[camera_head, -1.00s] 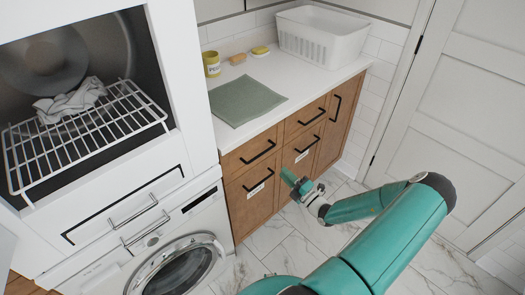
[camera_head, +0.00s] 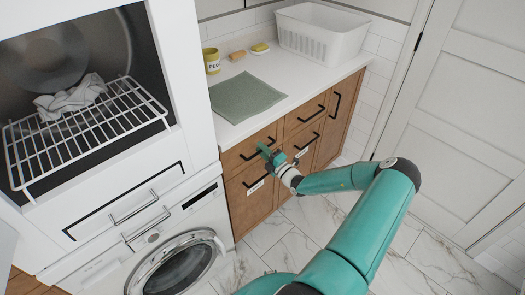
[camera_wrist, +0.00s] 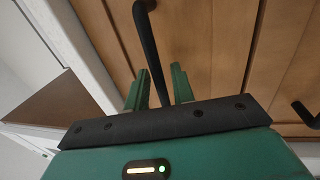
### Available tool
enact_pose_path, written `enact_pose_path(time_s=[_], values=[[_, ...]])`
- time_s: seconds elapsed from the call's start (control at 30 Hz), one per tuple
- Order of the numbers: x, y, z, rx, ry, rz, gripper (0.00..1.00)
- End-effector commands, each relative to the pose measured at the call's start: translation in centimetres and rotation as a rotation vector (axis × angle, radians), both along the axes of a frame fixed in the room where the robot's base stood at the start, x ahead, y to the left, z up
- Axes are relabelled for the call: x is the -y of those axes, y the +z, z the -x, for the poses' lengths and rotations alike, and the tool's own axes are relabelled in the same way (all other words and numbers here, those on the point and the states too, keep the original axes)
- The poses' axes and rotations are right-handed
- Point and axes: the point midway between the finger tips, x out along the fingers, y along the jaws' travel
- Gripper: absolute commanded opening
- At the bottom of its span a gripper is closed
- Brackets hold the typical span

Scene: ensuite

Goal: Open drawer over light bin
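The wooden cabinet has a left top drawer (camera_head: 240,155) with a black bar handle, above a lower front with a white label (camera_head: 257,187). A middle top drawer (camera_head: 298,120) sits above another labelled front (camera_head: 296,172). The label words are too small to read. All these fronts are shut. My gripper (camera_head: 266,152) is at the left top drawer and covers part of its handle. In the wrist view, my gripper (camera_wrist: 161,72) is open, with the black handle (camera_wrist: 146,35) running between its two green fingers. Whether they touch it I cannot tell.
A washing machine (camera_head: 185,265) and a dryer rack (camera_head: 90,125) stand left. The countertop (camera_head: 300,88) holds a green mat (camera_head: 246,97), a yellow cup (camera_head: 212,62) and a white basket (camera_head: 320,40). A white door (camera_head: 460,110) is at right. The marble floor ahead is clear.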

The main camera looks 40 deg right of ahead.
Motion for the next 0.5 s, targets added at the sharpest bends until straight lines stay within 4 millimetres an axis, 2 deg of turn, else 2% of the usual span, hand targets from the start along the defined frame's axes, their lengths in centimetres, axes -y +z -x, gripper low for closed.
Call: enact_pose_path(time_s=[0.1,0.23,0.5], values=[[-0.01,-0.02,0.04,0.0,0.0,0.0,0.25],[-0.01,-0.02,0.06,0.0,0.0,0.0,0.01],[-0.01,-0.03,0.16,0.0,0.0,0.0,0.0]])
